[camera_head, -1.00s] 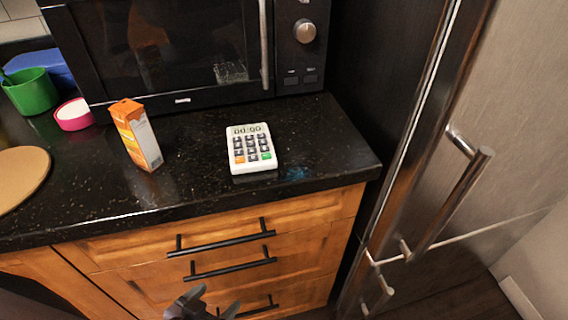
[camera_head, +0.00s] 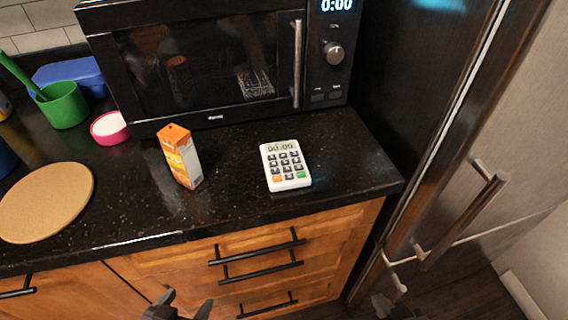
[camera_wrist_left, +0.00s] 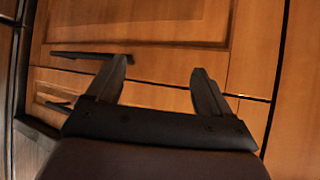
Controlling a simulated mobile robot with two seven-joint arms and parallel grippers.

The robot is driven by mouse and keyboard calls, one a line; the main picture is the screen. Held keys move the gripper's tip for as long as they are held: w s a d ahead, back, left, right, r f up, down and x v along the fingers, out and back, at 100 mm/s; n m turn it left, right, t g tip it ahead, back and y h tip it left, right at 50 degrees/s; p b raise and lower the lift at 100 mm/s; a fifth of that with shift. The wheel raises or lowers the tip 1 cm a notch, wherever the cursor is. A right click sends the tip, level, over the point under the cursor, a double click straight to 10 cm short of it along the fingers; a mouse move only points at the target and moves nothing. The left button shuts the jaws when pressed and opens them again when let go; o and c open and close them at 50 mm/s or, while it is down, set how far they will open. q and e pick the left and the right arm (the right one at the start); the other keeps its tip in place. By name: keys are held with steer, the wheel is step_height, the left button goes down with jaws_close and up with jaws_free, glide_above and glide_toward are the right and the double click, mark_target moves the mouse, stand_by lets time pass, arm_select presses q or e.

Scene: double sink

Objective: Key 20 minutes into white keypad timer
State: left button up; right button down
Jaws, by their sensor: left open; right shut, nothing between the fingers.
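The white keypad timer (camera_head: 286,166) lies face up on the black counter, near its front edge in the head view. Its display appears to read 00:00. It has dark keys, an orange key at lower left and a green key at lower right. My left gripper (camera_head: 188,299) is open and empty, low in front of the drawers and well below the timer. Its two spread fingers also show in the left wrist view (camera_wrist_left: 160,72), facing wooden fronts. My right gripper (camera_head: 382,304) shows small at the bottom edge, right of the drawers, shut and empty.
An orange carton (camera_head: 181,158) stands left of the timer. A black microwave (camera_head: 215,70) stands behind. A round board (camera_head: 45,203), green cup (camera_head: 64,105) and pink bowl (camera_head: 109,129) are further left. A steel fridge (camera_head: 470,150) bounds the right. The counter around the timer is clear.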

arm_select(q)
jaws_close()
stand_by(1.7)
